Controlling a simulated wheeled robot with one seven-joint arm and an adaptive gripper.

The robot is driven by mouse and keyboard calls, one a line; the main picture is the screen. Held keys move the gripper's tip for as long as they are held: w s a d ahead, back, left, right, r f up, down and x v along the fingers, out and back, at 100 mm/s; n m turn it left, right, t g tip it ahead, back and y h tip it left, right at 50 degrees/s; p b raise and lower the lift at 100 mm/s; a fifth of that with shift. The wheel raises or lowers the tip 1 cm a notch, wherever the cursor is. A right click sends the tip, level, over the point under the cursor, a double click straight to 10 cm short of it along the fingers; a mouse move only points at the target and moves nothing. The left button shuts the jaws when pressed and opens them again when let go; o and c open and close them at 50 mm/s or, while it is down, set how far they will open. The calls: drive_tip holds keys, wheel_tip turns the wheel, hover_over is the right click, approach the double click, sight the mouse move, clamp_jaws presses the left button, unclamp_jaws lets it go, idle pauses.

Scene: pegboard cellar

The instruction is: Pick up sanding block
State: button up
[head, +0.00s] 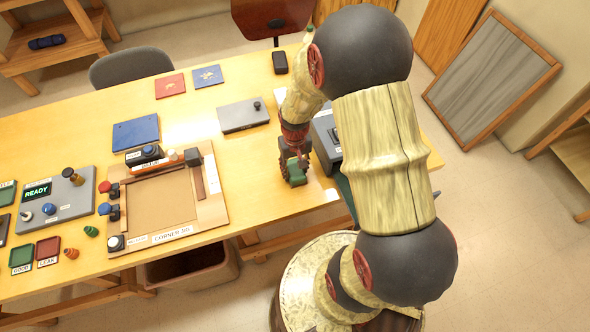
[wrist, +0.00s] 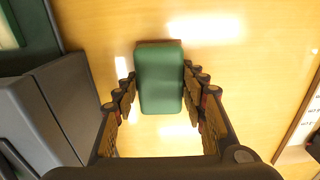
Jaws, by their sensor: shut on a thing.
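The sanding block (wrist: 160,78) is a green block with a brown layer showing at its far edge. In the wrist view it sits between the two fingers of my gripper (wrist: 160,90), which are closed on its long sides. In the head view the green block (head: 297,172) shows at the end of my gripper (head: 292,160), over the right part of the table. My arm and gripper hide part of it there. I cannot tell whether it touches the table top.
A grey box (head: 327,135) stands close to the right of my gripper. The corner jig board (head: 212,205) lies to the left, with a flat grey plate (head: 243,116) behind. Bare table (head: 252,165) lies between the jig and my gripper.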

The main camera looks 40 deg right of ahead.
wheel_tip(320, 180, up, 3)
drive_tip(key=shift+w+f+p, duration=0.1)
drive_tip(key=shift+p, duration=0.35)
drive_tip(key=s+r, duration=0.1)
drive_tip(key=s+a+r+p, duration=0.1)
drive_tip(key=r, duration=0.1)
drive_tip(key=s+r, duration=0.1)
drive_tip(key=r, duration=0.1)
drive_tip(key=shift+s+a+r, duration=0.15)
drive_tip(key=shift+s+a, duration=0.2)
drive_tip(key=s+a+r+p, duration=0.2)
drive_tip(key=s+a+r, duration=0.2)
drive_tip(key=s, duration=0.5)
drive_tip(key=shift+a+r, duration=0.15)
drive_tip(key=shift+r, duration=0.2)
drive_tip(key=o, duration=0.7)
drive_tip(key=c, duration=0.5)
